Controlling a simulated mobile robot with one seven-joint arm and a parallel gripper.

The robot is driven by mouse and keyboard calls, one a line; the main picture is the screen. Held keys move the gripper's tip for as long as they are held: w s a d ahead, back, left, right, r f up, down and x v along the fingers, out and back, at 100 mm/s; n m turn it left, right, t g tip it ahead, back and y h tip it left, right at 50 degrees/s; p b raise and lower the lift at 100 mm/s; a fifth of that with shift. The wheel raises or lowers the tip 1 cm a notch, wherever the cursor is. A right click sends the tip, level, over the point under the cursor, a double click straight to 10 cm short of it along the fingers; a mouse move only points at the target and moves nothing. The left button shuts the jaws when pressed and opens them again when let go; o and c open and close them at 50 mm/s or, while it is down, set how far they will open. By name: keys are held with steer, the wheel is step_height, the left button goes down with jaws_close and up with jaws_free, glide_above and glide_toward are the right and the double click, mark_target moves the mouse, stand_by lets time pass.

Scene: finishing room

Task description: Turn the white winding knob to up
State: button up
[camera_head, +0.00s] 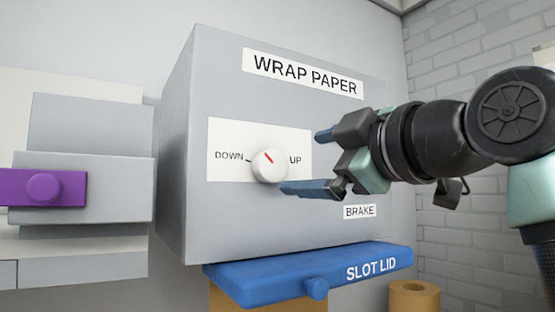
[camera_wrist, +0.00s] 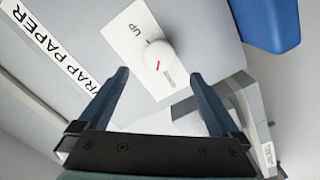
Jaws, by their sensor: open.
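The white winding knob (camera_head: 270,166) is on a white plate (camera_head: 225,135) on the front of the grey WRAP PAPER box. DOWN is printed left of the knob and UP right of it. The knob's red mark slants to the upper left, towards the DOWN side. My gripper (camera_head: 306,162) is open and empty, right of the knob in the head view, its lower finger near the knob's lower right. In the wrist view the knob (camera_wrist: 160,50) shows ahead of my gripper (camera_wrist: 159,74), in line with the gap between the fingertips. I see no contact.
A blue SLOT LID (camera_head: 300,268) with a small knob juts out below the box. A BRAKE label (camera_head: 359,211) is at the box's lower right. A purple bar (camera_head: 65,187) on a grey unit stands left. A brown roll (camera_head: 414,297) is at the lower right.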

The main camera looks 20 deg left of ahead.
mark_target(274, 166)
steer(key=p+x, duration=0.4)
steer(key=x, duration=0.5)
steer(key=shift+a+r, duration=0.15)
steer(key=shift+a, duration=0.05)
steer(key=shift+w+a, duration=0.25)
steer(key=shift+a, duration=0.1)
steer(key=c, duration=1.4)
